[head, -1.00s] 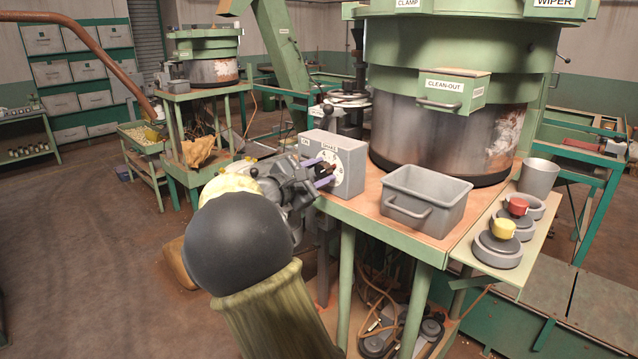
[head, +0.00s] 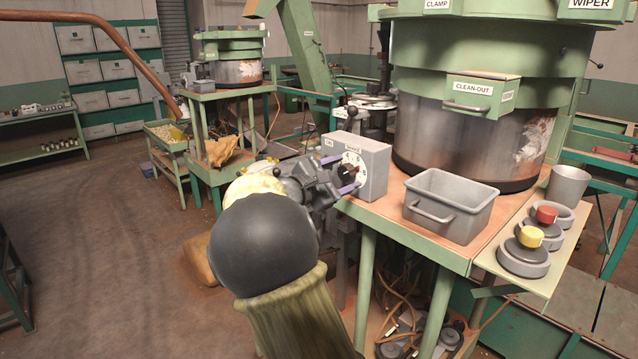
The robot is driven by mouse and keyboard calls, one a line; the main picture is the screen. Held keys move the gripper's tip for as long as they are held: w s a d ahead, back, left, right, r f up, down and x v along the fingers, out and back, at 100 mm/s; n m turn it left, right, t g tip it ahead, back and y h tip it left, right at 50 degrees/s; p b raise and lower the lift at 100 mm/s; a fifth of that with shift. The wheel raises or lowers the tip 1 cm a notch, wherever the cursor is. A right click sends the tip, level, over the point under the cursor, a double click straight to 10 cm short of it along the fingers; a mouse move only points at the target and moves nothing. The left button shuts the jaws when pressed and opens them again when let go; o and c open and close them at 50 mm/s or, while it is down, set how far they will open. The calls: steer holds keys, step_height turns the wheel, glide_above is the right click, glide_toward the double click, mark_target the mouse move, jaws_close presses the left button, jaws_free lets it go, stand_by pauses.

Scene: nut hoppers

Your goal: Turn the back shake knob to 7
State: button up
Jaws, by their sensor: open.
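The grey control box (head: 374,163) stands at the left corner of the green-edged stand, below the large hopper. Its face carries a white numbered dial (head: 359,160) with a dark knob (head: 348,171) at its middle. My gripper (head: 343,174) is at the box face, its two purple-tipped fingers apart, one above and one below the knob. I cannot tell whether they touch it. My arm hides part of the face, and the knob's pointer setting is too small to read.
A grey bin (head: 450,205) with a handle sits right of the box. The large hopper (head: 465,130) rises behind. A second hopper stand (head: 228,92) is at back left; floor at left is clear.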

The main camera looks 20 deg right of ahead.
steer(key=b+v, duration=0.3)
steer(key=v, duration=1.4)
steer(key=s+d+f+m+g+y+p, duration=0.1)
steer(key=s+d+f+m+g+y, duration=0.2)
steer(key=f, duration=0.5)
steer(key=s+d+f+g+y+p, duration=0.1)
steer(key=s+d+f+y, duration=0.1)
steer(key=s+f+y, duration=0.45)
steer(key=s+a+f+m+y+p, duration=0.1)
steer(key=s+a+f+m+y, duration=0.5)
steer(key=s+f+m, duration=0.4)
steer(key=shift+s+a+f+m+y, duration=0.25)
steer(key=shift+s+f+m+y, duration=0.15)
steer(key=shift+s+m+y, duration=0.3)
